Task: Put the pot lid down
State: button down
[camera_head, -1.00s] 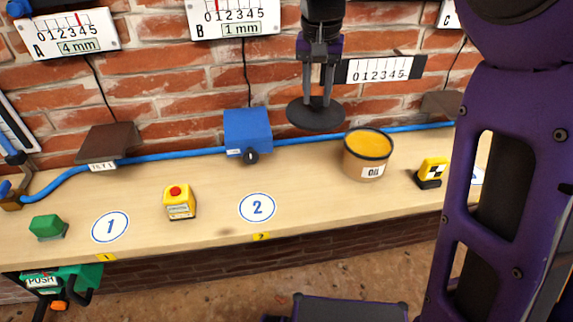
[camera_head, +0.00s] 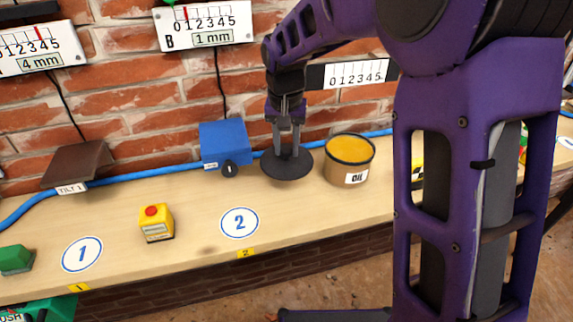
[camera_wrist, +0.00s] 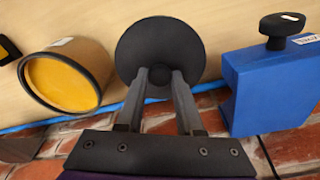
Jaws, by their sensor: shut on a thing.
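The pot lid (camera_head: 287,166) is a dark round disc with a knob, close above or on the bench between the blue box and the oil pot; I cannot tell if it touches the wood. My gripper (camera_head: 286,150) points down from above and is shut on the lid's knob. In the wrist view the lid (camera_wrist: 160,45) lies beyond the two fingers, and my gripper (camera_wrist: 158,80) closes around its knob. The oil pot (camera_head: 347,173), open with orange-yellow contents, stands just right of the lid. It also shows in the wrist view (camera_wrist: 62,83).
A blue box (camera_head: 222,142) with a black knob stands left of the lid. A blue hose (camera_head: 135,175) runs along the wall. A yellow box with a red button (camera_head: 156,222) is further left. Bare bench (camera_head: 300,205) lies in front of the lid.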

aim_at(286, 157)
notch_tip(286, 157, down, 5)
jog(key=shift+f+b, duration=0.2)
jog(key=shift+b, duration=0.15)
jog(key=shift+f, duration=0.1)
jog(key=c, duration=0.5)
grip_release()
jog(key=shift+c, duration=0.2)
notch_tip(286, 157, up, 12)
jog(key=s+p, duration=0.1)
jog(key=p, duration=0.1)
jog(key=shift+s, duration=0.25)
jog(key=shift+w, duration=0.1)
